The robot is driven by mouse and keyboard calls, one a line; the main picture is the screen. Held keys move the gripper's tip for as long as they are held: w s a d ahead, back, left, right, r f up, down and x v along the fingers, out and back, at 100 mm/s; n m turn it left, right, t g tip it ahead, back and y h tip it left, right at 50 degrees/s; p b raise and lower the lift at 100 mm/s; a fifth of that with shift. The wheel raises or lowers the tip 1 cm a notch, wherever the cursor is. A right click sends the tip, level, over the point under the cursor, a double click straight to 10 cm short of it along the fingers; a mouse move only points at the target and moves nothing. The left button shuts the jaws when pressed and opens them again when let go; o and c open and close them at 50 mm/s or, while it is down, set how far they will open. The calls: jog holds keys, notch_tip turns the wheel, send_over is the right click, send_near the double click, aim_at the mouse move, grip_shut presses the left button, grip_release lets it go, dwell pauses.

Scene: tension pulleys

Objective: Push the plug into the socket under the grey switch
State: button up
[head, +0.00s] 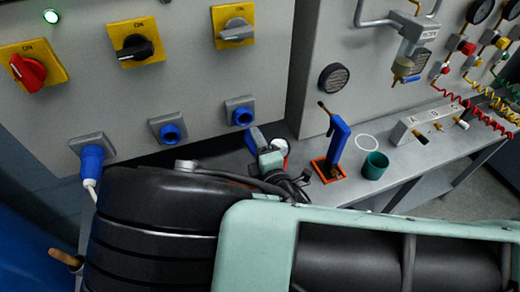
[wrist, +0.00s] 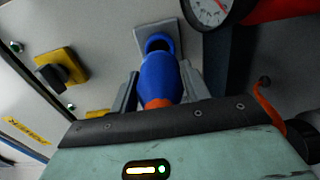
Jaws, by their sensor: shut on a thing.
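The grey switch (head: 237,29) sits on a yellow plate at the right of the panel. The blue socket (head: 241,116) below it is empty, its round opening facing out. My gripper (head: 264,148) is just right of and below this socket, shut on a blue plug (head: 256,138). In the wrist view the plug (wrist: 158,78), with an orange band at its rear, lies between the two fingers and points at a socket (wrist: 159,42) on a grey plate. The socket's dark opening still shows past the plug's tip; whether they touch, I cannot tell.
The middle socket (head: 171,133) is empty. Another plug (head: 92,159) with a white cable sits in the left socket. A red-bodied gauge (wrist: 208,10) is close beside the gripper. A bench (head: 405,168) to the right holds a blue-handled tool (head: 339,139) and a green cup (head: 375,165).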

jog(key=shift+x, duration=1.9)
jog(key=shift+b+x, duration=0.8)
jog(key=shift+x, duration=0.55)
dwell(0.9)
jog(key=o, duration=1.4)
jog(key=shift+c, duration=0.2)
jog(key=shift+s+f, duration=0.1)
